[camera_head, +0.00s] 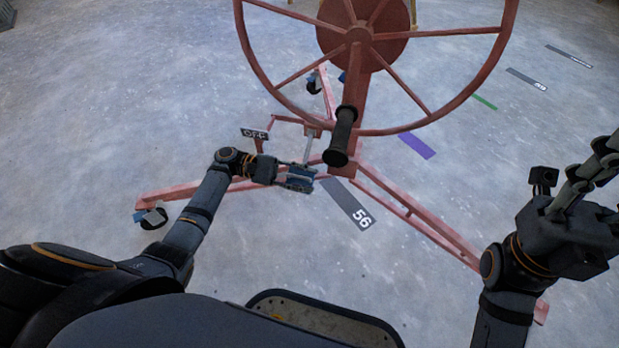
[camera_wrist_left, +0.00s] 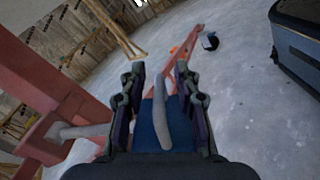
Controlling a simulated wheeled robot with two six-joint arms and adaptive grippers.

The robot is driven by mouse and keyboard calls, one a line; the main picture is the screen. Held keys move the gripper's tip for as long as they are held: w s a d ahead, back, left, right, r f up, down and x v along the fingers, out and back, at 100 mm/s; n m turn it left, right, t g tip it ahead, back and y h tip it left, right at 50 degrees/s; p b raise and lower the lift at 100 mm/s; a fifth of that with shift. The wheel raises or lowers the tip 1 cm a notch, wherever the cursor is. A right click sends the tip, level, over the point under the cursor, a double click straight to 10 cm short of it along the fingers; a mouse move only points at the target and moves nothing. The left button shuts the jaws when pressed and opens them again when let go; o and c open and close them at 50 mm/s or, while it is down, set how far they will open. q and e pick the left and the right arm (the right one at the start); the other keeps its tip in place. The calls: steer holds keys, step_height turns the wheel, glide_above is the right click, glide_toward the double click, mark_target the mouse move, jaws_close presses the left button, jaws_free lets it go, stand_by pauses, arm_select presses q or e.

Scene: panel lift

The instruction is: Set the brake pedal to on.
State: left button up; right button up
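The brake pedal appears to be the pale grey bar (camera_head: 308,149) below the wheel of the red panel lift (camera_head: 357,95). An OFF sign (camera_head: 255,134) shows left of it. My left gripper (camera_head: 311,179) is at the bar's lower end. In the left wrist view, a grey bar (camera_wrist_left: 161,112) stands between the two fingers of the left gripper (camera_wrist_left: 159,90), with gaps visible on both sides, so the fingers look open around it. Contact cannot be told. My right gripper (camera_head: 598,165) is raised at the right edge, away from the lift; its fingers are unclear.
The large red wheel with a black handle (camera_head: 342,136) hangs above my left gripper. Red legs (camera_head: 420,225) spread over the floor, one ending at a caster (camera_head: 153,218) on the left. A grey floor strip marked 56 (camera_head: 347,203) lies below. Open floor surrounds the lift.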

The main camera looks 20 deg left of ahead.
arm_select(q)
steer(key=a, duration=1)
steer(key=shift+s+a, duration=0.15)
steer(key=shift+a, duration=0.2)
